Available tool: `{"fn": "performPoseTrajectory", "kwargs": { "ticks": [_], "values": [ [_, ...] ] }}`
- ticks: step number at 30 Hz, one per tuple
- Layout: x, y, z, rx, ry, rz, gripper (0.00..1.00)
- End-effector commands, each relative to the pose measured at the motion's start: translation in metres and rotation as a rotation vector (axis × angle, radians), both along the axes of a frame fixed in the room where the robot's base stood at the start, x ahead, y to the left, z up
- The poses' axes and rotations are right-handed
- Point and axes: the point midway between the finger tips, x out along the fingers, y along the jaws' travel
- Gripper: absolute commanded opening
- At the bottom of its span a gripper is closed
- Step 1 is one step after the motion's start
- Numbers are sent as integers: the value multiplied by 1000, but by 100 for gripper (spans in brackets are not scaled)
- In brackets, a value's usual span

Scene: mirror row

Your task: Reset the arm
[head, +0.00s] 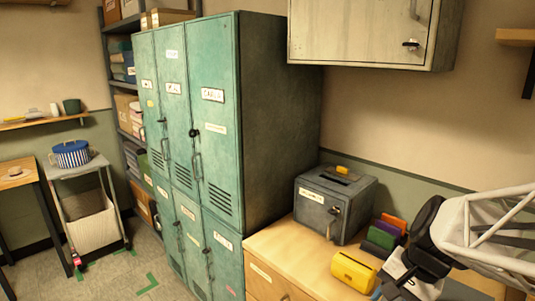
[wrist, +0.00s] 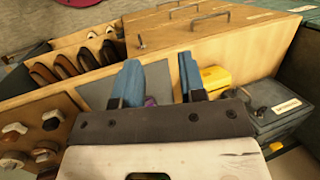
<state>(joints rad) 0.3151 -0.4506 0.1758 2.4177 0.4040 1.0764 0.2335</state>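My arm enters the head view from the right edge, over the wooden cabinet. My gripper (head: 385,292) is low in that view, beside the yellow box (head: 353,271), and its tips are hard to make out there. In the wrist view my gripper (wrist: 160,82) shows two blue fingers standing well apart, with nothing held between them. A small purple thing shows low between the fingers, partly hidden. The yellow box (wrist: 215,78) shows just right of the right finger, partly covered by it.
A grey metal box (head: 335,204) and several coloured upright items (head: 385,232) stand on the wooden cabinet top (head: 285,245). Teal lockers (head: 215,120) rise to the left. A wall cabinet (head: 365,30) hangs above. Shoes (wrist: 75,65) sit in wooden compartments in the wrist view.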

Motion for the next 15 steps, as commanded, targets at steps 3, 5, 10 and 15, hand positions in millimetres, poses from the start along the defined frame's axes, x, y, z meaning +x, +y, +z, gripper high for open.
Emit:
{"fn": "performPoseTrajectory", "kwargs": {
  "ticks": [3, 5, 10, 15],
  "values": [
    [-11, 13, 7, -78, -45, 120, 38],
    [-17, 17, 9, -117, -66, 178, 38],
    [-31, 29, 17, -226, -131, 343, 38],
    [-45, 39, 26, -330, -197, 502, 38]
  ]
}}
